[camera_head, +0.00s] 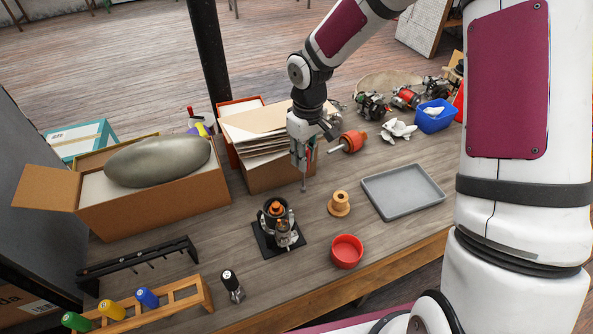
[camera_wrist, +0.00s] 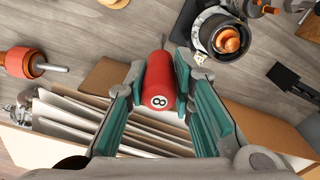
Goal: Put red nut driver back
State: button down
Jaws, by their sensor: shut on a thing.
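My gripper (camera_head: 304,158) is shut on the red nut driver (camera_wrist: 160,88), whose handle end is marked 8. The handle lies between the green finger pads in the wrist view (camera_wrist: 160,75). The driver hangs in the air above the table, shaft pointing down; in the head view the fingers mostly hide the handle. A wooden rack (camera_head: 168,312) stands at the table's lower left. It holds drivers with green (camera_head: 75,321), yellow (camera_head: 111,309) and blue (camera_head: 148,298) handles. A black-handled driver (camera_head: 231,284) stands to the right of the rack.
The alternator part on a black base (camera_head: 279,230) stands between my gripper and the rack. A black bar rack (camera_head: 137,262), red bowl (camera_head: 346,251), wooden spool (camera_head: 339,204) and grey tray (camera_head: 402,191) are nearby. A box of papers (camera_head: 262,170) stands close behind my gripper.

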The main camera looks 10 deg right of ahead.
jog(key=w+d+f+m, duration=0.1)
jog(key=w+m, duration=0.2)
jog(key=w, duration=0.2)
jog(key=s+a+r+n, duration=0.1)
jog(key=s+a+n, duration=0.2)
jog(key=a, duration=0.5)
jog(key=s+a+r+n, duration=0.2)
jog(key=s+a+n, duration=0.1)
jog(key=a, duration=0.5)
jog(key=s+a+r+n, duration=0.1)
jog(key=s+a+n, duration=1.2)
jog(key=s+a, duration=0.4)
jog(key=shift+s+n, duration=0.4)
jog(key=shift+s, duration=1.7)
jog(key=shift+f+b, duration=0.55)
jog(key=shift+f, duration=0.3)
